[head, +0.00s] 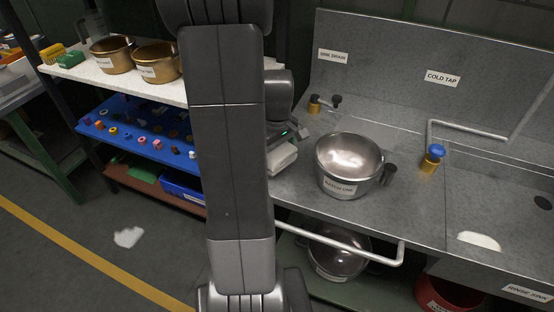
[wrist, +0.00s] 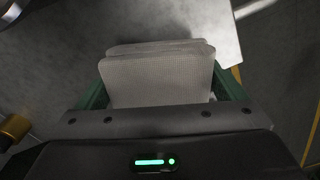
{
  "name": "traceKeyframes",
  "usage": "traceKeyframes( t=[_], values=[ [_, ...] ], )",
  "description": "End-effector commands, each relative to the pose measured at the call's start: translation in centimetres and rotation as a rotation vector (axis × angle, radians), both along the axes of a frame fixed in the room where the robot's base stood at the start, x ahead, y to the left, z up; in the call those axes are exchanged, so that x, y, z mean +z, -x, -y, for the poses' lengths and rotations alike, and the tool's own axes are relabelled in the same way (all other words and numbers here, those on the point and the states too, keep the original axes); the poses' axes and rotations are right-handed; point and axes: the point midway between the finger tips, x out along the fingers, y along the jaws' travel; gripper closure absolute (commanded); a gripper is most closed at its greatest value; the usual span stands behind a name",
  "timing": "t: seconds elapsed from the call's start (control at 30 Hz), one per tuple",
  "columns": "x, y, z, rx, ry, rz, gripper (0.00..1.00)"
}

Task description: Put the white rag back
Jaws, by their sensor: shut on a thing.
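The white rag (wrist: 158,80) is a folded, textured cloth between the two green fingers of my gripper (wrist: 160,92) in the wrist view. My gripper is shut on it. In the head view the rag (head: 281,158) shows just right of my arm, at the left edge of the grey counter (head: 300,200). My gripper (head: 284,140) is partly hidden there by my arm. I cannot tell whether the rag touches the counter.
A steel pot (head: 348,165) stands on the counter right of the rag. A front rail (head: 340,242) runs below. Left is a shelf with brass pots (head: 112,55) and a blue tray (head: 130,138). White patches lie on the floor (head: 129,237) and in the sink (head: 479,240).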

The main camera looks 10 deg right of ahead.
Motion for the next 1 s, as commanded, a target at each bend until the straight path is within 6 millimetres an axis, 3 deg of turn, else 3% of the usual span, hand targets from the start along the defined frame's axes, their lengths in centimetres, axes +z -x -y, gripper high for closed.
traceKeyframes(
  t=[0.13,0.53,0.57,0.6,0.87,1.0],
  values=[
    [-1.9,0.0,0.0,0.000,-0.001,-0.003,0.39],
    [-2.5,0.0,0.0,0.000,0.000,0.000,0.39],
    [-2.4,0.0,0.0,0.000,0.000,0.000,0.06],
    [-2.4,0.0,0.0,0.000,0.000,0.000,0.00],
    [-2.2,0.0,0.0,0.000,0.000,0.000,0.00],
    [-0.9,-0.1,0.0,0.000,0.001,0.004,0.00]
  ],
)
